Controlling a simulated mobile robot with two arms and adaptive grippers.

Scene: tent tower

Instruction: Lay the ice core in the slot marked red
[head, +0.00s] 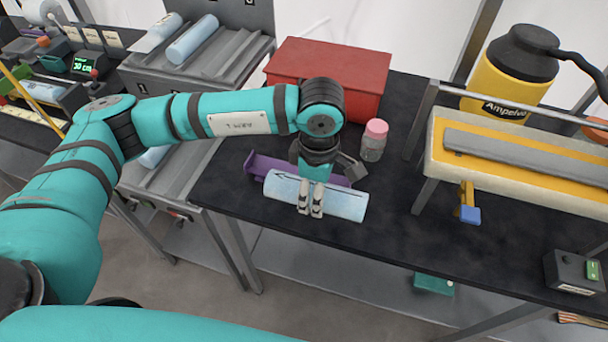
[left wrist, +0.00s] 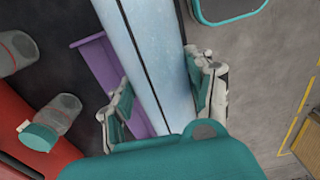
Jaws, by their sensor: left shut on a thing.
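The ice core, a pale blue cylinder (head: 342,204), is at the front edge of the dark table, partly in front of a purple cradle (head: 262,166). My left gripper (head: 310,210) points down and is shut on the core near its middle. In the left wrist view the core (left wrist: 150,45) runs between the two fingers (left wrist: 163,98), with the purple cradle (left wrist: 98,65) beside it. I cannot tell how high the core is above the table. I cannot make out a slot marked red. My right gripper is not in view.
A grey slotted rack (head: 240,58) with other pale cores (head: 192,40) stands at the upper left. A red box (head: 330,65) and a pink-lidded jar (head: 373,141) stand behind my gripper. A yellow-padded stand (head: 520,175) and a yellow jug (head: 510,75) are right.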

